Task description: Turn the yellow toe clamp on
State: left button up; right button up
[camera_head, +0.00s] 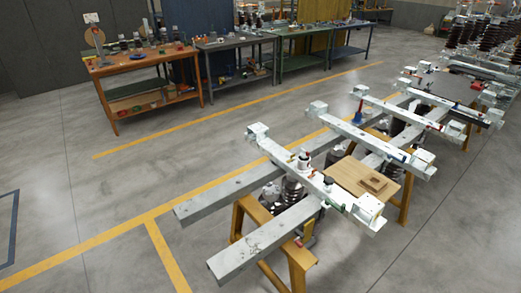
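I cannot make out a yellow toe clamp for certain at this distance. The nearest isolator frame is a white crossbeam (290,160) lying across two long grey beams (222,196), with white square brackets at its ends. Small fittings stand on the crossbeam, among them a dark-topped one (328,183) and a white one with a dark top (304,158). Small orange and green bits show near its right end, too small to name. Neither of my grippers is in view.
Yellow-orange trestles (296,262) hold up the beams. A wooden board (350,172) with a small block lies beside the near crossbeam. More white crossbeams (375,137) stand behind. An orange workbench (140,66) and other benches line the back. The floor at left is clear.

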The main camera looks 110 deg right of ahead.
aim_at(292, 156)
jog(key=z, duration=2.5)
jog(key=i, duration=4.5)
jog(key=z, duration=2.45)
jog(key=i, duration=1.6)
jog(key=z, duration=1.45)
